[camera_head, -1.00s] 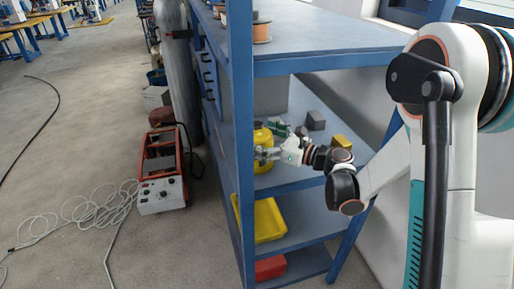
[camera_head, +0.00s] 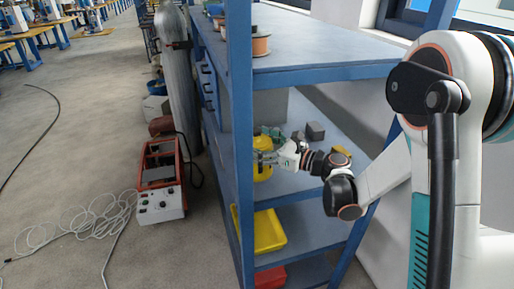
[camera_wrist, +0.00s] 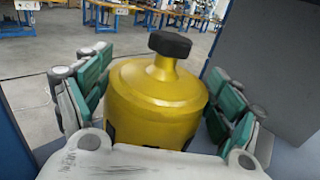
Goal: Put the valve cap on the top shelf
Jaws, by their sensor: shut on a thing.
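The valve cap appears to be the yellow cylinder with a domed top and black knob (camera_wrist: 155,95). In the head view the yellow cap (camera_head: 262,172) is at the middle shelf level, just behind the blue front post. My gripper (camera_head: 270,158) reaches in from the right and is shut on it. In the wrist view its green-and-grey fingers (camera_wrist: 160,100) flank the upright cap on both sides. Whether the cap's base touches the shelf is hidden. The top shelf (camera_head: 330,55) is above my gripper.
Spools (camera_head: 260,45) stand at the top shelf's left side; its right part is clear. A grey block (camera_head: 315,131) and a yellow block (camera_head: 341,151) lie near my wrist. A yellow bin (camera_head: 268,232) is below. The blue post (camera_head: 239,130) stands close by.

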